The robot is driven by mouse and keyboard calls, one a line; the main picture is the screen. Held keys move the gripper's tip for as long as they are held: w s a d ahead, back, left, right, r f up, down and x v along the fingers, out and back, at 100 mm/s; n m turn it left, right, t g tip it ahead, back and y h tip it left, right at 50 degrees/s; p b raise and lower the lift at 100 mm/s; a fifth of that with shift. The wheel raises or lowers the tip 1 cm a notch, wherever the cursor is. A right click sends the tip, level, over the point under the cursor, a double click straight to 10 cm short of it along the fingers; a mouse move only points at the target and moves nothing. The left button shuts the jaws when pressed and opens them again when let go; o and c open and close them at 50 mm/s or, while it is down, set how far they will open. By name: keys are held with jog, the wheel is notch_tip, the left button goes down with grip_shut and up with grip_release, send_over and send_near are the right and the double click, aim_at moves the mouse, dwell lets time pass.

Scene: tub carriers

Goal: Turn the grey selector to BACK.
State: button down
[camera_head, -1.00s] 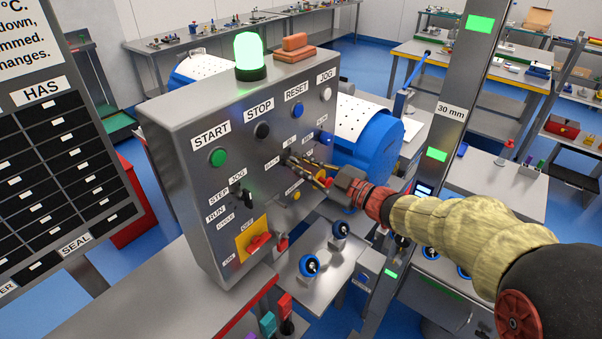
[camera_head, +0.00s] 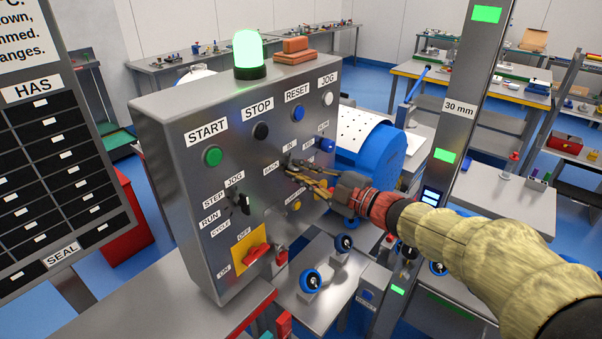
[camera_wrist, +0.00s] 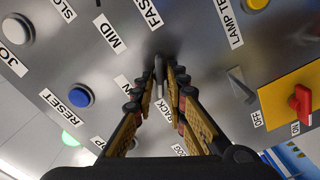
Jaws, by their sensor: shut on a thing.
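The grey selector (camera_wrist: 159,68) is a narrow lever on the steel panel, between the IN label (camera_wrist: 122,82) and the BACK label (camera_wrist: 163,112) in the wrist view. My gripper (camera_wrist: 160,82) is shut on it, one finger on each side. In the head view my gripper (camera_head: 288,168) reaches the panel from the right, beside the BACK label (camera_head: 271,169) and below the IN label (camera_head: 290,146). The fingers hide most of the selector there. I cannot tell exactly which label it points at.
The control panel (camera_head: 180,150) also carries green START (camera_head: 212,156), black STOP (camera_head: 261,131) and blue RESET (camera_head: 298,113) buttons, a black selector (camera_head: 241,203) and a red switch (camera_head: 256,254) on yellow. A blue drum (camera_head: 375,165) stands behind the panel.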

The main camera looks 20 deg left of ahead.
jog(key=c, duration=1.9)
grip_release()
jog(key=v, duration=1.2)
jog(key=shift+f, duration=0.1)
